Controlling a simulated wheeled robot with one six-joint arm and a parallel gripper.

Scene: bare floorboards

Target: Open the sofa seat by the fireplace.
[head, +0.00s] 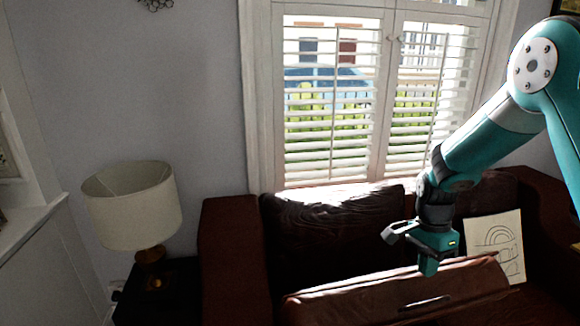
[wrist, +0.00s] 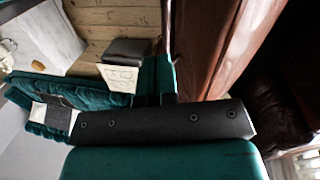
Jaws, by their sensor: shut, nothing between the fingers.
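The sofa (head: 232,262) is dark red-brown and stands under the window. Its seat (head: 375,303) shows as a slab that appears tilted up, with a sunlit upper edge and a dark slot in its face. My gripper (head: 428,266) is shut and empty at that upper edge, right of its middle; I cannot tell whether it touches. In the wrist view the shut fingers (wrist: 157,78) lie just left of a long red-brown panel (wrist: 222,45), which looks like the seat. The sofa's lower front is out of the head view. I cannot make out a fireplace.
A cream lamp (head: 133,207) stands on a dark side table (head: 158,292) left of the sofa. A pale cushion with an arch drawing (head: 495,243) leans at the sofa's right. Bare floorboards (wrist: 115,38) show in the wrist view.

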